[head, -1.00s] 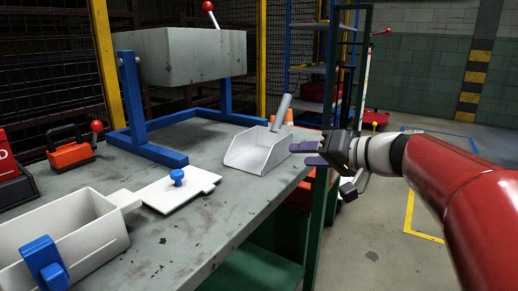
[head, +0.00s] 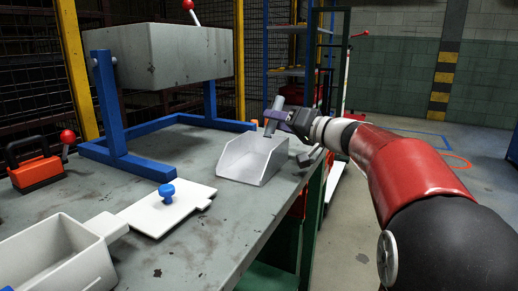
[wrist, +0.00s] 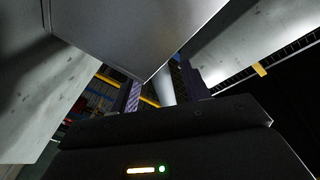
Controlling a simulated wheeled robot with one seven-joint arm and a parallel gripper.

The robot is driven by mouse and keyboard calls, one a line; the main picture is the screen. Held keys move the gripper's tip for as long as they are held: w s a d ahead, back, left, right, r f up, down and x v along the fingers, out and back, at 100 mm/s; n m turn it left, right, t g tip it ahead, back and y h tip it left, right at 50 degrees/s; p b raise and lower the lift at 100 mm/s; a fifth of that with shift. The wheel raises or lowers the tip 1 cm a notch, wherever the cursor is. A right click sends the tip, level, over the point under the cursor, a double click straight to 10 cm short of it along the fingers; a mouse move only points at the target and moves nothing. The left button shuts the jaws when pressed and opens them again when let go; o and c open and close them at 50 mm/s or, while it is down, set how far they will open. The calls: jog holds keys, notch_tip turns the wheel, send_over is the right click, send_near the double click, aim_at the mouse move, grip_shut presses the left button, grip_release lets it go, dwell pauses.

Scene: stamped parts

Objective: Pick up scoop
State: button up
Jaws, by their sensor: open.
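The scoop (head: 250,160) is a light grey metal pan with a grey rod handle (head: 279,104), sitting on the grey workbench near its right edge. My gripper (head: 276,118) is at the handle, reaching in from the right. In the wrist view its two dark fingers (wrist: 158,90) are apart, and the handle (wrist: 164,88) shows between them. I cannot tell if either finger touches it. The scoop's pan (wrist: 135,35) fills the upper middle of the wrist view. The handle's lower part is partly hidden by the fingers in the head view.
A white lid with a blue knob (head: 167,192) and a white box (head: 62,255) lie on the bench (head: 225,215) to the left. A grey trough on a blue stand (head: 160,158) stands behind the scoop. An orange toolbox (head: 37,172) is at far left. Open floor lies right.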

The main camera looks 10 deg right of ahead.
jog(key=shift+x, duration=1.05)
grip_shut()
jog(key=shift+r, duration=0.15)
